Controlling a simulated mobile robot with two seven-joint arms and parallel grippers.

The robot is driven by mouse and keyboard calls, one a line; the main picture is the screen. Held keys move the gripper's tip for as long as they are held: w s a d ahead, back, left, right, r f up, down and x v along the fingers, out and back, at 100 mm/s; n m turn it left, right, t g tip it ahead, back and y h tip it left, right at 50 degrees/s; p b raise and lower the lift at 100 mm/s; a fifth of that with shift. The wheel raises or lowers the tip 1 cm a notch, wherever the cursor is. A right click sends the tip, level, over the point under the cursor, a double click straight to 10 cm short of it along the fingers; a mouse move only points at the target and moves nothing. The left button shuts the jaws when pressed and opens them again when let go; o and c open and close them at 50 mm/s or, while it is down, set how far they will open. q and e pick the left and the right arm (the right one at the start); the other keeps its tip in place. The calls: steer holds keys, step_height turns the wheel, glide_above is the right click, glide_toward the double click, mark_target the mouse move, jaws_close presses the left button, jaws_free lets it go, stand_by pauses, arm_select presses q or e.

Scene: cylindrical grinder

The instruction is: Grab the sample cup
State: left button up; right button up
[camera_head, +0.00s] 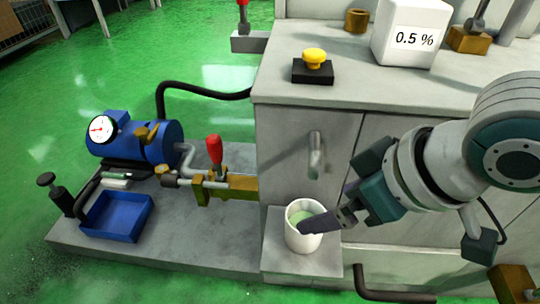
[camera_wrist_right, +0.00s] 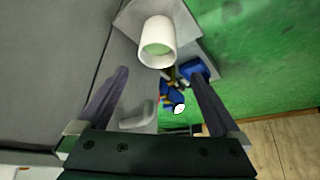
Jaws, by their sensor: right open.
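The sample cup (camera_head: 302,240) is white, holds pale green contents, and stands upright on a small grey ledge (camera_head: 275,252) below a spout on the machine's front. My right gripper (camera_head: 318,224) comes in from the right, and its fingers overlap the cup's right side and rim in the head view. In the right wrist view the cup (camera_wrist_right: 157,28) shows ahead of the spread fingers of my right gripper (camera_wrist_right: 158,74), roughly centred between them. The gripper is open and empty. I cannot tell whether a finger touches the cup. My left gripper is out of view.
The spout (camera_head: 315,160) sticks out above the cup. A red-handled valve (camera_head: 213,152), a blue pump (camera_head: 150,142) and a blue tray (camera_head: 117,214) are to the left. A dark pipe (camera_head: 385,287) lies low on the right. A "0.5 %" box (camera_head: 408,37) stands on top.

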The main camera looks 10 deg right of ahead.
steer(key=b+x, duration=0.1)
steer(key=x, duration=0.1)
steer(key=b+x, duration=0.2)
steer(key=d+b+x, duration=0.1)
steer(key=x, duration=0.2)
steer(key=shift+s+f, duration=0.25)
steer(key=b+x, duration=0.4)
steer(key=shift+s+d+f, duration=0.1)
steer(key=shift+s+f, duration=0.2)
steer(key=shift+f, duration=0.05)
steer(key=shift+w+f+b, duration=0.3)
steer(key=shift+f+b, duration=0.1)
steer(key=shift+b, duration=0.05)
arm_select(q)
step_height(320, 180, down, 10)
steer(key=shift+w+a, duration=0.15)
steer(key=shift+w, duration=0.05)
arm_select(e)
steer(key=shift+r, duration=0.1)
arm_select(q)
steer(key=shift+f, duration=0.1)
arm_select(e)
steer(key=shift+c, duration=0.2)
steer(key=c, duration=1.4)
steer(key=shift+r, duration=0.1)
